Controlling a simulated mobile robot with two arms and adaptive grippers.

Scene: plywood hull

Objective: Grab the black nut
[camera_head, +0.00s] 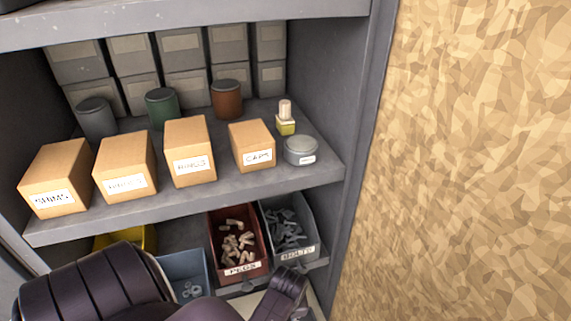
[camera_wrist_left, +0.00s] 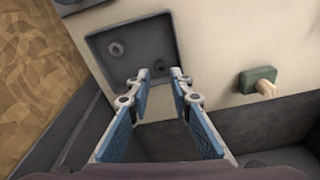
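In the left wrist view, a small dark grey nut-like piece (camera_wrist_left: 115,48) lies in a shallow dark tray (camera_wrist_left: 104,68). It may be the black nut; its exact shape is too small to tell. My left gripper (camera_wrist_left: 161,76) is open, with its two blue-padded fingers apart and nothing seen between them. Its fingertips show over the tray's right side, to the right of and below the piece in the picture. In the head view my dark arm crosses the bottom, and its gripper is hidden or out of frame. My right gripper is not in view.
A green block with a beige peg (camera_wrist_left: 259,82) lies right of the fingers. A grey bin wall (camera_wrist_left: 255,125) stands below it. In the head view, the red pegs bin (camera_head: 213,240), grey bolts bin (camera_head: 312,232) and blue bin (camera_head: 178,268) sit under the shelf of labelled boxes (camera_head: 190,150).

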